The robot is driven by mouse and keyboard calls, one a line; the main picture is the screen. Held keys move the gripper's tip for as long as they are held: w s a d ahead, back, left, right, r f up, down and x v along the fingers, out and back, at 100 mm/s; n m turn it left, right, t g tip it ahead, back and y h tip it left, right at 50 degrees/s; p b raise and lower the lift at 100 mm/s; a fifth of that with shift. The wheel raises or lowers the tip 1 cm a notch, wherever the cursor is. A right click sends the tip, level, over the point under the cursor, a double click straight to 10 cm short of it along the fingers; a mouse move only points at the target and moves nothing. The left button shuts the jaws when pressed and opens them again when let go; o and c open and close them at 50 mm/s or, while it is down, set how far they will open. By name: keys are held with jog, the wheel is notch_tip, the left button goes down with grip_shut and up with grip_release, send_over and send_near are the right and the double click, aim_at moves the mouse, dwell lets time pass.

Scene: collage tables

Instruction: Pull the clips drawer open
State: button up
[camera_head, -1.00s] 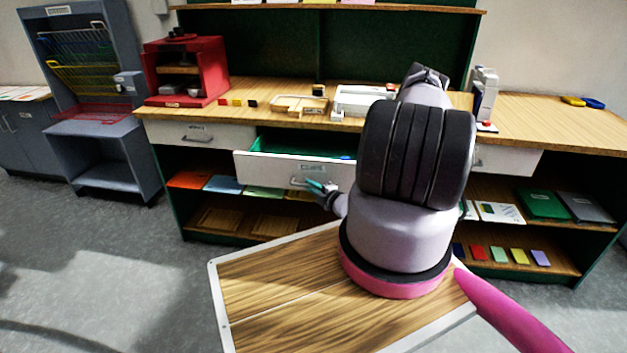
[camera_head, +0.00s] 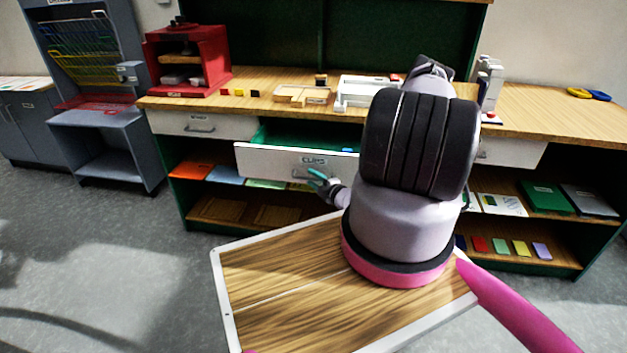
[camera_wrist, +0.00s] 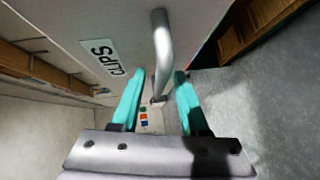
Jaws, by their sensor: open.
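The clips drawer (camera_head: 270,160), with a white front and green inside, stands pulled out from under the wooden counter. Its front carries a CLIPS label (camera_head: 314,161), also readable in the wrist view (camera_wrist: 103,58). Its grey bar handle (camera_wrist: 162,45) runs between my two teal fingers in the wrist view. My gripper (camera_wrist: 157,100) is open, with a gap visible on both sides of the handle. In the head view my gripper (camera_head: 319,180) is at the drawer front by the handle. My arm hides the drawer's right side.
The counter (camera_head: 520,112) holds a red cabinet (camera_head: 188,60), trays and small blocks. Shut drawers (camera_head: 200,124) flank the open one. Shelves below hold coloured folders (camera_head: 545,198). A wood-topped board (camera_head: 300,290) lies below my arm. Grey floor (camera_head: 110,270) is clear at left.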

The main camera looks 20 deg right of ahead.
jog(key=v, duration=1)
jog(key=shift+s, duration=0.4)
jog(key=w+a+r+n+g+y, duration=0.1)
jog(key=a+r+n+g+y, duration=0.2)
jog(key=r+n, duration=0.35)
jog(key=w+a+r+n+g+y, duration=0.1)
jog(key=w+a+r+n+y, duration=0.1)
jog(key=r+n+y, duration=0.35)
jog(key=w+a+r+n+g+y, duration=0.1)
jog(key=a+r+n+g+y, duration=0.15)
jog(key=r+n, duration=0.55)
jog(key=s+a+r+n+g+h, duration=0.2)
jog(key=s+a+r+n+g, duration=0.2)
jog(key=r+n, duration=0.35)
jog(key=s+a+r+n+g+h, duration=0.1)
jog(key=s+a+r+n+g, duration=0.25)
jog(key=r+n+g, duration=0.35)
jog(key=s+d+r+n+t+h, duration=0.1)
jog(key=s+r+n+t+h, duration=0.3)
jog(key=r+n, duration=0.3)
jog(key=s+r+n+t+h, duration=0.4)
jog(key=s+r+n, duration=0.3)
jog(key=r, duration=0.5)
jog(key=shift+s+d+n+t+h, duration=0.15)
jog(key=shift+d+n+t+h, duration=0.25)
jog(key=shift+h, duration=0.3)
